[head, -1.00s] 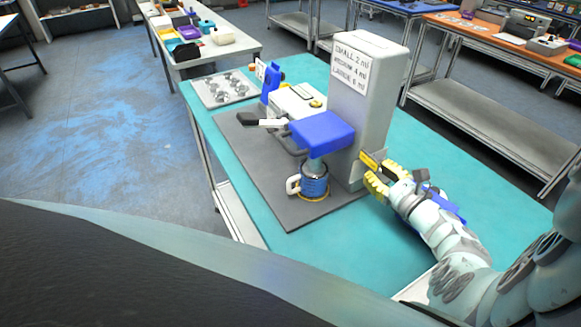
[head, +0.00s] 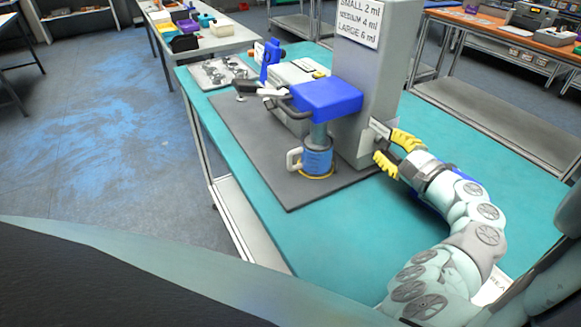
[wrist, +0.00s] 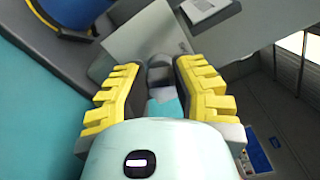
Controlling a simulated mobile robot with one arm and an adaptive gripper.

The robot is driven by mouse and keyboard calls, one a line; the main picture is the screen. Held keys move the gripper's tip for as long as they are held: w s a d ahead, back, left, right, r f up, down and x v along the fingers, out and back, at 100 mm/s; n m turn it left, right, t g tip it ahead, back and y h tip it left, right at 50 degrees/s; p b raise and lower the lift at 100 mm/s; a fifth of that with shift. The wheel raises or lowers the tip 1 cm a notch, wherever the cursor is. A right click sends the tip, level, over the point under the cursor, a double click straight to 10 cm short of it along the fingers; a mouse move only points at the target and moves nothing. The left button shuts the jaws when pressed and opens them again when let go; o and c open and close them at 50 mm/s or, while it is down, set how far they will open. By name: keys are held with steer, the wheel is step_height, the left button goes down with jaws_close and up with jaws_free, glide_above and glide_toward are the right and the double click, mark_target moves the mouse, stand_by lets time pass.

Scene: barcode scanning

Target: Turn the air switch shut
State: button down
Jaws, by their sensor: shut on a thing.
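The air switch is on the right side of the tall grey dispenser column (head: 368,85). Its dark grey handle (wrist: 158,72) shows between my fingertips in the wrist view. My gripper (head: 382,146) has yellow-padded fingers and is shut on this handle, close against the column's lower right side. In the wrist view my gripper (wrist: 160,82) has one finger on each side of the handle. The fingers cover most of the switch in the head view, so I cannot tell its exact angle.
A blue mug (head: 318,161) stands under the blue dispenser head (head: 326,96) on a dark mat (head: 262,165). A scanner-like blue device (head: 270,60) and a tray of small parts (head: 216,72) are behind. The teal table (head: 470,135) is clear to the right.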

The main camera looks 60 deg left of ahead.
steer(key=n+b, duration=0.2)
steer(key=b, duration=0.1)
steer(key=shift+s+f, duration=0.1)
steer(key=shift+f, duration=0.3)
steer(key=shift+r+n+b, duration=0.15)
steer(key=shift+n+b, duration=1)
steer(key=shift+n, duration=0.15)
steer(key=shift+r, duration=0.1)
steer(key=c, duration=0.7)
jaws_free()
steer(key=shift+c, duration=0.2)
steer(key=shift+s+d, duration=0.15)
steer(key=shift+d, duration=1.75)
steer(key=shift+s+d, duration=0.1)
steer(key=shift+d, duration=1.75)
